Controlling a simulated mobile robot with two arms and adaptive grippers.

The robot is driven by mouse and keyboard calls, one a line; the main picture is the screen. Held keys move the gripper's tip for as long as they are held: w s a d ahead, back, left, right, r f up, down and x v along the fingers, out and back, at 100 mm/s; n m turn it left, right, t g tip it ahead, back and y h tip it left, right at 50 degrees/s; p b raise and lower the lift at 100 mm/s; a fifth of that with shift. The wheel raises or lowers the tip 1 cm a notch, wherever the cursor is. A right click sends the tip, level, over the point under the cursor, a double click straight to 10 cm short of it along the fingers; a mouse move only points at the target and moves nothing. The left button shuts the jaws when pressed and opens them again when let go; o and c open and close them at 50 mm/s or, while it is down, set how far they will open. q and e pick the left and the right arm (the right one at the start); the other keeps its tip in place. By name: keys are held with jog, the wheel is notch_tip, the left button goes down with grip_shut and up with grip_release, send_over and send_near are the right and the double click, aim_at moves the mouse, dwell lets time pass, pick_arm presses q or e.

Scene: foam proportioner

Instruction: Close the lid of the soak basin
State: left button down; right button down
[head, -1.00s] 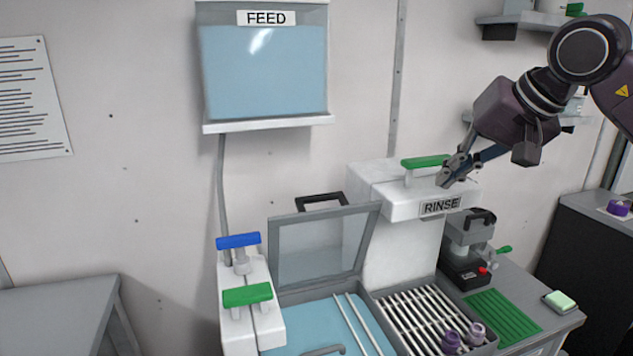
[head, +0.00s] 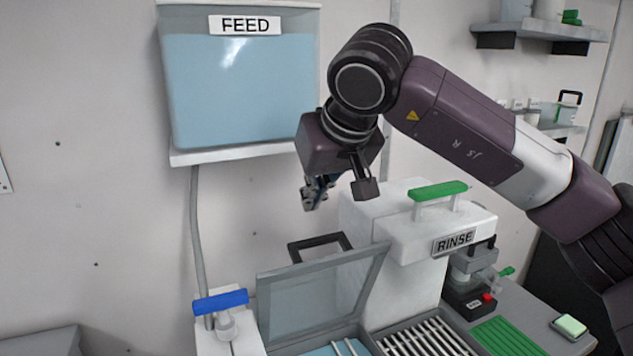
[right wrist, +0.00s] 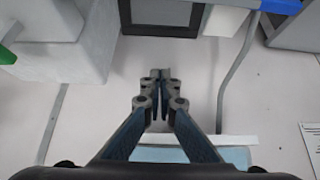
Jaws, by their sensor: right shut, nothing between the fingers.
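The soak basin (head: 361,333) holds blue liquid and has a grey-framed, see-through lid (head: 315,298) that stands open, tilted up at its back. A dark handle (head: 318,243) stands up at the lid's far edge. It also shows in the right wrist view (right wrist: 160,32). My right gripper (head: 313,200) is above and behind the raised lid, in front of the wall, apart from the handle. Its fingers are shut and empty, and they also show in the right wrist view (right wrist: 160,92). My left gripper is out of view.
The white RINSE unit (head: 405,250) with a green handle (head: 438,191) stands right of the lid. The FEED tank (head: 240,90) hangs on the wall above left. A blue-handled valve (head: 221,301) stands left of the basin. A slatted rack (head: 425,338) lies to the right.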

aim_at(314, 239)
jog(key=f+p, duration=0.1)
jog(key=f, duration=0.1)
jog(key=f+p, duration=0.1)
jog(key=f, duration=0.1)
jog(key=shift+s+d+f, duration=0.15)
jog(key=shift+s+f, duration=0.05)
jog(key=shift+f, duration=0.3)
jog(key=shift+s, duration=0.1)
